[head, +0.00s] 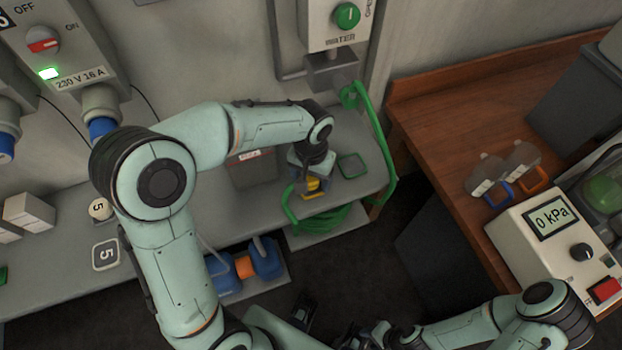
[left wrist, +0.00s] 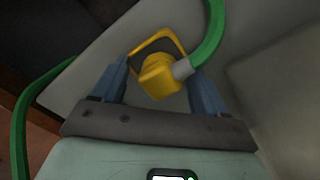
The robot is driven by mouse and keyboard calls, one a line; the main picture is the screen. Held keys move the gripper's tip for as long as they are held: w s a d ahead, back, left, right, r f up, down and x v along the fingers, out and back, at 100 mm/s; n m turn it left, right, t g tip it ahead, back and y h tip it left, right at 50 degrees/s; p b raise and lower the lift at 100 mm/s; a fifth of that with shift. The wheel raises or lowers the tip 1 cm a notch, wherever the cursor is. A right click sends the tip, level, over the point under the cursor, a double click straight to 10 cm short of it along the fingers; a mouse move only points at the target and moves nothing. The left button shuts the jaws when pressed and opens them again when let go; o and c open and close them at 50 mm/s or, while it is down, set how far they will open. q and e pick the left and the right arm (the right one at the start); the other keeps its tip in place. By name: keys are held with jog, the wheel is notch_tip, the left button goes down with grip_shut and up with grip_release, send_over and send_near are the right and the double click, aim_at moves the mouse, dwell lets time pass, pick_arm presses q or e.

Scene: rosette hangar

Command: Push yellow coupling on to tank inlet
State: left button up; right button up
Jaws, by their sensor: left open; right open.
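The yellow coupling (head: 313,185) is at the bench's right end, mostly hidden by my left gripper (head: 312,172). In the left wrist view the coupling (left wrist: 160,80) lies between the two blue-grey fingers of the left gripper (left wrist: 165,88). The fingers are open, one on each side, and contact is not clear. A green hose (left wrist: 214,35) joins the coupling through a grey collar. A yellow square outline (left wrist: 137,50) shows behind it. My right gripper (head: 378,334) is low in the head view, open, away from the coupling. I cannot make out a tank inlet.
A grey labelled box (head: 250,170) stands left of the left gripper. Green hose (head: 325,219) lies coiled below. A wooden table (head: 440,140) with a pressure gauge box (head: 545,230) stands at the right.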

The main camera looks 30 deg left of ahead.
pick_arm(q)
jog(key=c, duration=1.1)
notch_tip(320, 180, up, 20)
jog(key=p, duration=0.3)
pick_arm(e)
jog(key=r, duration=0.1)
jog(key=w+r, duration=0.1)
jog(key=r, duration=0.1)
jog(key=shift+w+r, duration=0.3)
jog(key=shift+w, duration=0.05)
pick_arm(q)
jog(key=shift+a, duration=0.1)
jog(key=a+r+p, duration=0.1)
jog(key=a, duration=0.4)
jog(key=s+a+r+p, duration=0.1)
jog(key=a+r, duration=0.1)
jog(key=a, duration=0.3)
jog(key=s+a+r+p, duration=0.1)
jog(key=a, duration=0.4)
jog(key=shift+s+a+r, duration=0.2)
jog(key=shift+a+r, duration=0.1)
jog(key=shift+r, duration=0.05)
pick_arm(e)
jog(key=shift+t, duration=0.3)
jog(key=w+r, duration=0.1)
jog(key=r, duration=0.1)
jog(key=w+r, duration=0.1)
jog(key=r, duration=0.1)
jog(key=shift+w, duration=0.35)
